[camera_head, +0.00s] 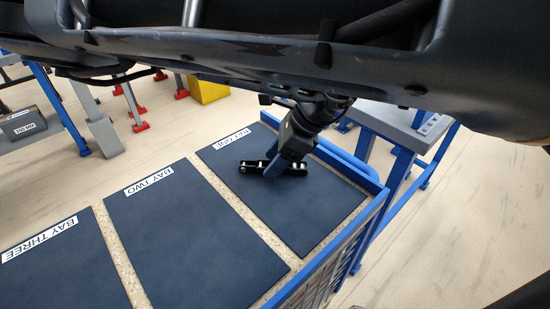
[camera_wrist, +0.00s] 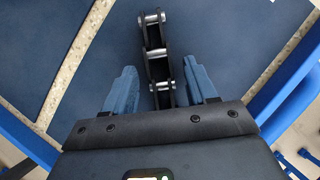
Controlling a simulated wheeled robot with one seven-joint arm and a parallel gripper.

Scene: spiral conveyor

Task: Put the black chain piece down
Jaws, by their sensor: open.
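The black chain piece (camera_head: 273,167) lies on the dark blue mat labelled BAY ONE (camera_head: 325,205), toward its far half. In the wrist view the chain piece (camera_wrist: 155,60) shows black side plates and silver pins. My gripper (camera_head: 276,166) is low over the chain piece at its middle. In the wrist view my open gripper (camera_wrist: 162,85) has one blue finger on each side of the chain piece, with a gap visible on both sides. The near end of the chain piece is hidden behind the gripper body.
Mats BAY TWO (camera_head: 190,235) and BAY THREE (camera_head: 60,265) lie to the left and look empty. A blue rail (camera_head: 348,162) edges the table at the right. A grey bench on blue legs (camera_head: 395,125) stands beyond. My arm covers the top of the head view.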

